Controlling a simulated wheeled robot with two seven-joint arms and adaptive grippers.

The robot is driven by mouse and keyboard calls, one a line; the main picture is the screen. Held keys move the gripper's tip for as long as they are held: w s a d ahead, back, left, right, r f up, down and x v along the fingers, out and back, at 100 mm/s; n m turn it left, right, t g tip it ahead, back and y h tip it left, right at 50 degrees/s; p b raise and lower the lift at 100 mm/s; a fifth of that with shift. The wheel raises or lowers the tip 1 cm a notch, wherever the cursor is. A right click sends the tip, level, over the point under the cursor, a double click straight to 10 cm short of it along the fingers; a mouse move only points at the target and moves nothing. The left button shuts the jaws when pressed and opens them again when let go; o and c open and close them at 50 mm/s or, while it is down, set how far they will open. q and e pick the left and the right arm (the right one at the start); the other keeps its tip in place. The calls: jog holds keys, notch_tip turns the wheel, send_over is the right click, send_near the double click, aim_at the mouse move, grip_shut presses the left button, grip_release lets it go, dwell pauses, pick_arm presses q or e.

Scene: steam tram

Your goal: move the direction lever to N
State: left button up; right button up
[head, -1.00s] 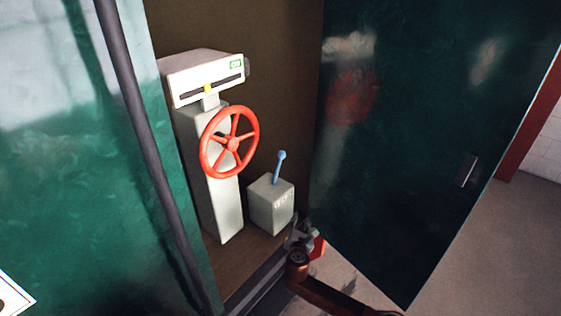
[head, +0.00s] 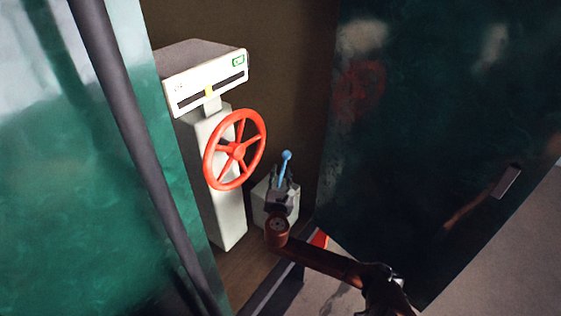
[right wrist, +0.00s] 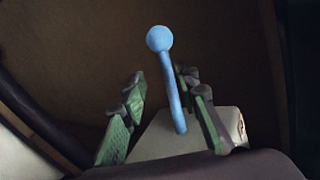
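The direction lever is a blue rod with a ball top (head: 285,166), standing on a pale grey box (head: 292,204) on the cab floor. My right gripper (head: 283,181) is at the lever, in front of the box, and hides much of the box and its lettering. In the right wrist view the lever (right wrist: 172,85) rises between the two green-padded fingers (right wrist: 165,112). The fingers are spread, with a gap showing on the left of the rod; the right finger is nearer to it. The ball is above the fingertips. My left gripper is not in view.
A red handwheel (head: 236,150) on a pale pedestal (head: 228,205) stands left of the lever box, with a white panel (head: 207,82) above it. A dark green door (head: 425,130) stands at the right. A dark pole (head: 135,130) and green wall (head: 95,190) are at the left.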

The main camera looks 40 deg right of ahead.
aim_at(284, 164)
jog(key=w+d, duration=0.2)
jog(key=d, duration=0.1)
jog(key=shift+w+d+r, duration=0.1)
jog(key=shift+w+d, duration=0.05)
jog(key=shift+d, duration=0.15)
jog(key=shift+p+x, duration=0.3)
jog(key=shift+x, duration=0.5)
grip_shut()
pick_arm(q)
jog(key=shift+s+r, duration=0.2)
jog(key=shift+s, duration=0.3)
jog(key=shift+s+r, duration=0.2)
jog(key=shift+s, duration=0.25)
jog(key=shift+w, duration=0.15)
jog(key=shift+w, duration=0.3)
